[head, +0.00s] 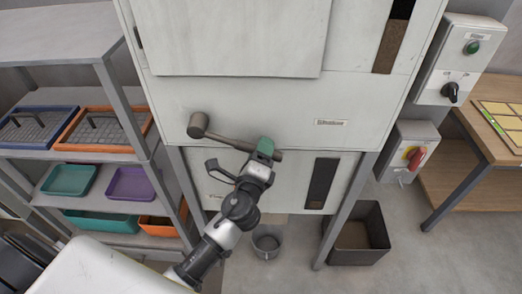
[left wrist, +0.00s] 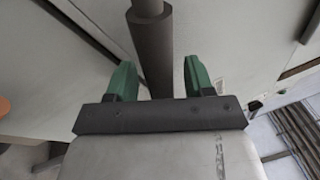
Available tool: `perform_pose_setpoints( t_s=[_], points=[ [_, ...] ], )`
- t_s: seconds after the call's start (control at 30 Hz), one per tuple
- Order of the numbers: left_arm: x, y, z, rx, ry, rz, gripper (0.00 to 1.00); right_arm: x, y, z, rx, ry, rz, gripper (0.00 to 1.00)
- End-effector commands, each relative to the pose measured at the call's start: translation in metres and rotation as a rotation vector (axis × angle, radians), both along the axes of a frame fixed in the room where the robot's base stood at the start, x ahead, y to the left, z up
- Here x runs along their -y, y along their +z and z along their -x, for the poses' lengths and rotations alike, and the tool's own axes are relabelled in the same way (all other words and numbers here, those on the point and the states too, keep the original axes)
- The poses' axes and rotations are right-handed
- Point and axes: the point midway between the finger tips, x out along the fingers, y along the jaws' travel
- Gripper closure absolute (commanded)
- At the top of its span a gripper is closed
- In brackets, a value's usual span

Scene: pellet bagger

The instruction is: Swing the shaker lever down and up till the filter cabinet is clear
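The shaker lever (head: 228,140) is a dark grey bar on a round hub (head: 198,124) at the front of the pale filter cabinet (head: 260,105). It slopes slightly down to the right. My left gripper (head: 264,149) is at the lever's free end, with its green fingers around the bar. In the left wrist view the lever (left wrist: 154,50) runs between the two green fingers (left wrist: 160,80), with a visible gap on the right side, so the gripper is open. The far finger is partly hidden in the head view. My right gripper is not in view.
A shelf rack (head: 90,157) with colored trays stands left. A bucket (head: 266,242) and a dark open bin (head: 380,235) stand on the floor below. Control boxes with a green button (head: 471,47) and a red switch (head: 416,157) are right, beside a wooden table (head: 490,140).

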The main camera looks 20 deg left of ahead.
Motion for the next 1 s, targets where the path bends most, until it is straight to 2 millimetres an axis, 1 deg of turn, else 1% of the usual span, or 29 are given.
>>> perform_pose_setpoints(
  t_s=[0.27, 0.37, 0.47, 0.7, 0.8, 0.9, 1.0],
  points=[
    [0.0, 0.0, 0.001, 0.0, 0.001, 0.0, 0.47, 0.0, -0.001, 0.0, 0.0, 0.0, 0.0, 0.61],
    [0.001, -0.003, 0.008, -0.001, 0.0, 0.0, 0.47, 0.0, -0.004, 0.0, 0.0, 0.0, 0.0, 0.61],
    [0.003, -0.006, 0.024, -0.001, 0.0, 0.0, 0.47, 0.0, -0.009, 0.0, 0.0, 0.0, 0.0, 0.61],
    [0.009, -0.013, 0.072, -0.002, 0.0, 0.0, 0.47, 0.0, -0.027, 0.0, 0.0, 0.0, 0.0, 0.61],
    [0.011, -0.015, 0.088, -0.002, 0.0, 0.001, 0.47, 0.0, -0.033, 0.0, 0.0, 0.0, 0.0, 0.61],
    [0.013, -0.015, 0.099, -0.001, 0.0, 0.0, 0.47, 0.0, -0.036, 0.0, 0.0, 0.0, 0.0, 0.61],
    [0.013, -0.014, 0.105, -0.001, 0.0, 0.0, 0.47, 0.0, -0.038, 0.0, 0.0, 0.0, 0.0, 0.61]
  ],
)
